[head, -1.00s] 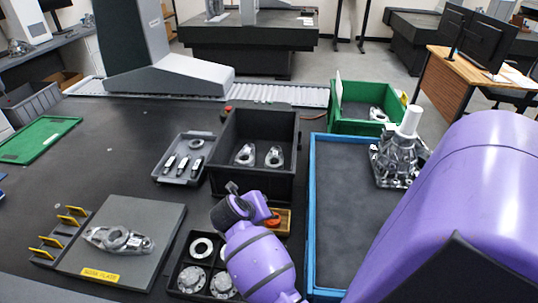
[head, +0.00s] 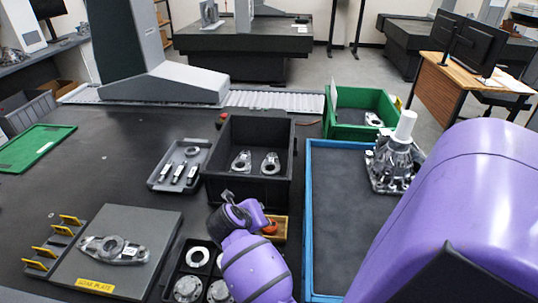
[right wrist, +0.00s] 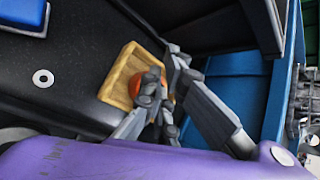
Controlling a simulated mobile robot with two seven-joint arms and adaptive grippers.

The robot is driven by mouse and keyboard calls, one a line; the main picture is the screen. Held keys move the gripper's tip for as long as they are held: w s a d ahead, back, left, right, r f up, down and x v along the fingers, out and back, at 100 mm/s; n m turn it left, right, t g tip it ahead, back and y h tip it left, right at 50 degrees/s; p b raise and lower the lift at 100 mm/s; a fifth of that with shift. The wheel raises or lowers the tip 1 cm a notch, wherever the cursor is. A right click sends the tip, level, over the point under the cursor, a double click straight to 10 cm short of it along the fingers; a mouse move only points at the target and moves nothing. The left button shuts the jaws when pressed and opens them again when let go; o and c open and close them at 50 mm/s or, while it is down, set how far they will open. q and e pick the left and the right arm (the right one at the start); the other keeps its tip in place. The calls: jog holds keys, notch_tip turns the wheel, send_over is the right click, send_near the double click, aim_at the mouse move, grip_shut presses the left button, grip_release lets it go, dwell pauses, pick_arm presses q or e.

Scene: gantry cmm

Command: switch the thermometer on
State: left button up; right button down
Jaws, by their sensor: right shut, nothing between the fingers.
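I cannot make out the thermometer for certain in either view. A small wooden tray (head: 281,229) beside my right wrist holds a round orange-red object (head: 270,228). In the right wrist view the wooden tray (right wrist: 117,72) lies just beyond my fingers, and the orange-red object (right wrist: 148,88) is partly hidden by them. My right gripper (head: 228,196) is shut and empty, close beside the tray; its fingers also show in the right wrist view (right wrist: 172,78). I cannot tell whether they touch the orange-red object. My left gripper is not in view.
A black bin (head: 248,185) with two metal parts stands behind the wooden tray. A blue-rimmed tray (head: 340,215) lies to the right, with a metal housing (head: 393,160) at its far end.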

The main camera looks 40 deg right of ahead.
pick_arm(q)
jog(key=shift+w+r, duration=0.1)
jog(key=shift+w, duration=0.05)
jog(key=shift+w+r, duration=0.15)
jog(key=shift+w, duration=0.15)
pick_arm(e)
jog(key=shift+f, duration=0.1)
jog(key=shift+f, duration=0.3)
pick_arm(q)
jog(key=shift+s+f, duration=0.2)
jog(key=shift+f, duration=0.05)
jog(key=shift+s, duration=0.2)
